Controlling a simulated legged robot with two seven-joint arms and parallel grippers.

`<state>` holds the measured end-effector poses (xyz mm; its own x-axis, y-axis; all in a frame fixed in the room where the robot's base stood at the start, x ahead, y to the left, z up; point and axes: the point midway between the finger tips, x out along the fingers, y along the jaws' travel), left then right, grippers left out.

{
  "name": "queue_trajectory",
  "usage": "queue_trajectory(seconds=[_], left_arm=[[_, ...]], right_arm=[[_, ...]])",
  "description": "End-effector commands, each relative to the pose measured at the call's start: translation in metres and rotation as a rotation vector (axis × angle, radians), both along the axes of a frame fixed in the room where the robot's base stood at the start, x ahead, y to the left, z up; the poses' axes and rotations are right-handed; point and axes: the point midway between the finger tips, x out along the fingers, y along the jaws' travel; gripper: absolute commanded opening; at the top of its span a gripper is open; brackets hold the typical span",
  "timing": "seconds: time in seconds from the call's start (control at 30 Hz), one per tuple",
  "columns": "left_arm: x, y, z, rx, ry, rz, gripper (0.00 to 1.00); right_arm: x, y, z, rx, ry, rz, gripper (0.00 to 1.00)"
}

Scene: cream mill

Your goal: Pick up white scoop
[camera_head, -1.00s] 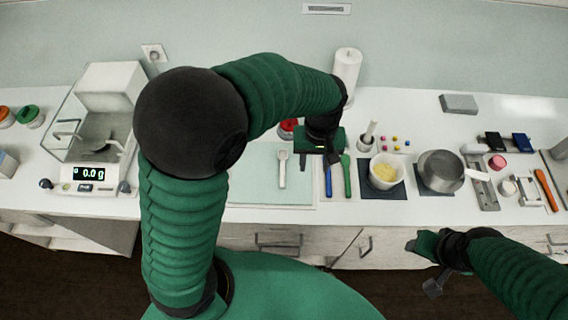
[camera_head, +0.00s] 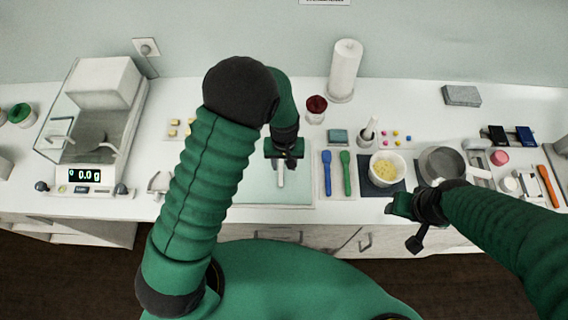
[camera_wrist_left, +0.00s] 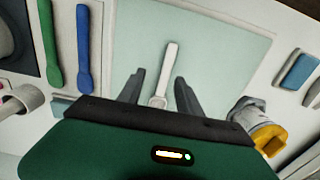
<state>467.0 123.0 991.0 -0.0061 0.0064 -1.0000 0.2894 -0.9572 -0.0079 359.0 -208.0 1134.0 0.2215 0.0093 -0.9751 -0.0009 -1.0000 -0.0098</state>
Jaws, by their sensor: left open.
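The white scoop (camera_head: 281,179) lies on the pale green mat (camera_head: 300,190), partly hidden by my left gripper in the head view. In the left wrist view the scoop (camera_wrist_left: 168,62) lies between the two dark fingers, its round end near the gripper body and its handle pointing away. My left gripper (camera_head: 282,164) is over the mat and open; in the wrist view its fingers (camera_wrist_left: 161,80) stand on either side of the scoop with a gap to each side. My right gripper (camera_head: 402,212) hangs by the counter's front edge; its jaws are unclear.
A blue spoon (camera_head: 327,172) and a green spoon (camera_head: 346,173) lie right of the mat. Further right are a white bowl of yellow bits (camera_head: 387,168) and a metal pot (camera_head: 438,163). A balance (camera_head: 88,174) stands at left.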

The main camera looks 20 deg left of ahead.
Motion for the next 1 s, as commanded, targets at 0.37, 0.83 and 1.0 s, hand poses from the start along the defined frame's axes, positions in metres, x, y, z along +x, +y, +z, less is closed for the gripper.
queue_trajectory(seconds=[0.37,0.83,1.0], left_arm=[[-0.004,-0.001,-0.043,0.004,0.000,0.001,0.42],[-0.004,0.001,-0.043,0.001,-0.001,0.001,0.00],[-0.004,0.001,-0.043,0.001,0.000,0.001,0.00]], right_arm=[[0.000,0.000,0.018,0.000,-0.001,0.001,0.49],[0.000,0.000,0.017,0.000,0.000,0.001,0.49],[0.000,0.000,0.017,0.000,-0.001,0.001,0.49]])
